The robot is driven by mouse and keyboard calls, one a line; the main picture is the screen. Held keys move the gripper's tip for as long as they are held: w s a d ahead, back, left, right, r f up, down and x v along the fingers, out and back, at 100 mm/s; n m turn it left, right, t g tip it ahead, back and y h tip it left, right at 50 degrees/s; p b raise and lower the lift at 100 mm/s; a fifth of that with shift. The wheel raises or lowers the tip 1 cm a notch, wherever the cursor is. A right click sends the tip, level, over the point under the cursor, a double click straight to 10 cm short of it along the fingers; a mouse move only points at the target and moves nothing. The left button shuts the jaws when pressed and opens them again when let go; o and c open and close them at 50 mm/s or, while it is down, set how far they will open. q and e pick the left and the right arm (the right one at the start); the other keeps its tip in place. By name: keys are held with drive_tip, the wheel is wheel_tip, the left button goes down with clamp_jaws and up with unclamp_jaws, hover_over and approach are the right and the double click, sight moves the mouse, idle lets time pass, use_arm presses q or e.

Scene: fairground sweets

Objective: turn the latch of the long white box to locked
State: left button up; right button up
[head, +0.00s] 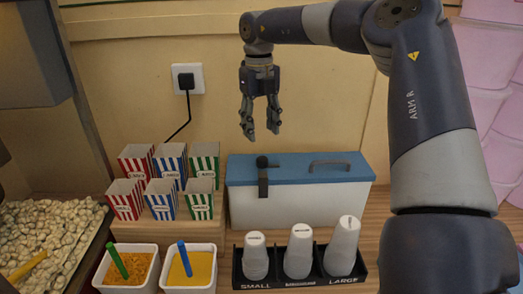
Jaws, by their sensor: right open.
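The long white box (295,208) stands on the wooden counter against the back wall. It has a blue lid (240,172) with a dark handle (330,163) towards the right. The dark latch (263,178) sits at the lid's front edge, left of the handle. A knob with a short sideways arm shows at its top, and a flat strap hangs down over the box front. I cannot tell from this view whether it is locked. My right gripper (260,137) is open and empty, pointing down above and behind the latch, apart from it. My left gripper is not in view.
Striped cartons (166,201) stand left of the box. In front are two tubs (190,270) with a green and a blue handle, and a black holder (300,283) with white cup stacks. Popcorn (45,235) fills the left. A plugged cable (186,82) hangs on the wall.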

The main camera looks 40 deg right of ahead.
sight(262, 159)
drive_tip(key=f+p, duration=0.1)
drive_tip(key=f, duration=0.2)
drive_tip(key=shift+s+f, duration=0.1)
drive_tip(key=shift+s, duration=0.1)
drive_tip(key=f, duration=0.1)
drive_tip(key=f+p, duration=0.1)
drive_tip(key=f, duration=0.3)
drive_tip(key=shift+w+d+f, duration=0.2)
drive_tip(key=shift+w+f, duration=0.05)
drive_tip(key=shift+f+p, duration=0.3)
drive_tip(key=shift+f, duration=0.1)
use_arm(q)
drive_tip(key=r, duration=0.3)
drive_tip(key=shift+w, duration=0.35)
use_arm(e)
drive_tip(key=shift+c, duration=0.3)
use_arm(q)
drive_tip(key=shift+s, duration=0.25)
use_arm(e)
drive_tip(key=c, duration=1)
